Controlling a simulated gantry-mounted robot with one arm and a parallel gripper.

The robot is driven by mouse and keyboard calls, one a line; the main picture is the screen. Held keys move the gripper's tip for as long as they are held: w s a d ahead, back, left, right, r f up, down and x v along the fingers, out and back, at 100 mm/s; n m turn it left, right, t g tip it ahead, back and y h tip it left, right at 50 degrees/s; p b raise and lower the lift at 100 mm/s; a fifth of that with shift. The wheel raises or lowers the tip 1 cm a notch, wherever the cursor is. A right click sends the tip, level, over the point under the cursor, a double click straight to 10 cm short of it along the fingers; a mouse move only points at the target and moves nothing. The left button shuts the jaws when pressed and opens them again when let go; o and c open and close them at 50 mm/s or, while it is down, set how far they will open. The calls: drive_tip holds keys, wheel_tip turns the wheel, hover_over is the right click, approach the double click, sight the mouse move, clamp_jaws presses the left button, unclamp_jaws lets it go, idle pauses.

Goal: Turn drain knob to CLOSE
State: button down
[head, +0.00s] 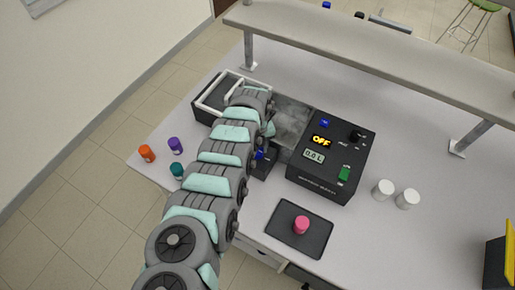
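The black membrane rig (328,181) stands on the bench, with a display reading OFF and another reading 0.0 L. A blue knob (325,123) and a black knob (357,136) are on its top panel. A small blue part (259,155) shows on a dark block at the rig's front left, partly behind my arm. I cannot read which of these is the drain knob or how it is set. My arm reaches over the rig's left part. My gripper (270,128) is mostly hidden by the arm near the grey middle section, and its fingers are not clear.
Orange (147,153), purple (175,145) and teal (177,171) small bottles stand at the left. A pink object (301,225) sits on a black mat (283,238). Two white containers (383,189) stand at the right. A raised shelf (390,55) spans the back.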

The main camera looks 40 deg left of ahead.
drive_tip(key=n, duration=0.8)
drive_tip(key=shift+n, duration=0.3)
drive_tip(key=n+b, duration=0.1)
drive_tip(key=n, duration=0.4)
drive_tip(key=shift+f, duration=0.1)
drive_tip(key=shift+n+b, duration=0.75)
drive_tip(key=shift+n, duration=1.35)
drive_tip(key=c, duration=0.8)
unclamp_jaws()
drive_tip(key=shift+c, duration=0.2)
